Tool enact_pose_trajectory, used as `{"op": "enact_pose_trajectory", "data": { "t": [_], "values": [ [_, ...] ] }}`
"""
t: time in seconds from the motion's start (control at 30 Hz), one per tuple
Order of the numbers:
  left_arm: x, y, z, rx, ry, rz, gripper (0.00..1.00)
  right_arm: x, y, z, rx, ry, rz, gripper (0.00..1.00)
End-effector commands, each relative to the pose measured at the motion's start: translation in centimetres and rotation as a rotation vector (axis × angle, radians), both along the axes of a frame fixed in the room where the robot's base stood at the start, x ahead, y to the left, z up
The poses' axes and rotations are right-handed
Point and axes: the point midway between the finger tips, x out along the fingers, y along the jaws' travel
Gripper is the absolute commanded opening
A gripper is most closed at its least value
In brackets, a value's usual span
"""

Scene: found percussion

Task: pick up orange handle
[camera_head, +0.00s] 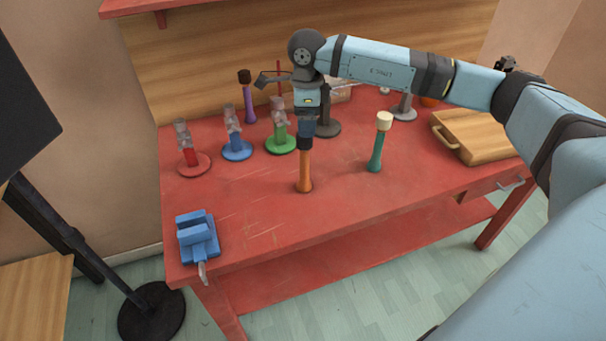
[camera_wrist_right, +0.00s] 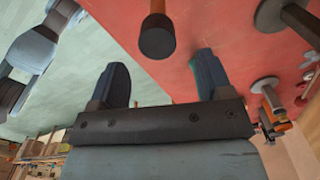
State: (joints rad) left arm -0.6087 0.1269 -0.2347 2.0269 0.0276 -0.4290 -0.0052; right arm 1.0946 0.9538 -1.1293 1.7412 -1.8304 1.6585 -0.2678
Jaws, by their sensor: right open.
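The orange handle (camera_head: 304,175) stands upright on the red table, with a dark head on top. My right gripper (camera_head: 307,126) points down just above that head in the head view. In the right wrist view my right gripper (camera_wrist_right: 160,68) is open and empty. The dark head (camera_wrist_right: 157,38) shows beyond the fingertips, lined up between them, with a bit of orange handle (camera_wrist_right: 157,6) past it. I cannot tell whether the fingers touch the head. My left gripper is not in view.
A green handle with a pale head (camera_head: 376,150) stands to the right. Red (camera_head: 194,166), blue (camera_head: 237,149) and green (camera_head: 281,143) round bases carry clear pieces at the left. A blue vise (camera_head: 198,238) sits at the front left corner. A wooden case (camera_head: 480,138) lies right.

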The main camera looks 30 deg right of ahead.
Motion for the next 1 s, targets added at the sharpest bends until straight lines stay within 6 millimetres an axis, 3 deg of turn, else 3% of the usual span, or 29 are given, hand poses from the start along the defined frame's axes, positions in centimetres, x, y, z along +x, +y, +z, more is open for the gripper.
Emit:
{"op": "enact_pose_trajectory", "data": {
  "t": [0.27,0.53,0.87,1.0],
  "values": [
    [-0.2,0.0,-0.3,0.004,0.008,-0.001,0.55,0.0,0.1,-2.3,0.001,0.001,0.000,0.72],
    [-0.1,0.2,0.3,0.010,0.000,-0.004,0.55,0.0,0.4,-6.2,0.002,0.002,0.000,0.72],
    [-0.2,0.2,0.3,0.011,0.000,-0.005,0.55,0.0,0.5,-6.9,0.002,0.000,0.001,0.72],
    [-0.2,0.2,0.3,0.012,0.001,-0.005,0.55,0.0,0.5,-6.9,0.002,0.000,0.001,0.40]
  ]
}}
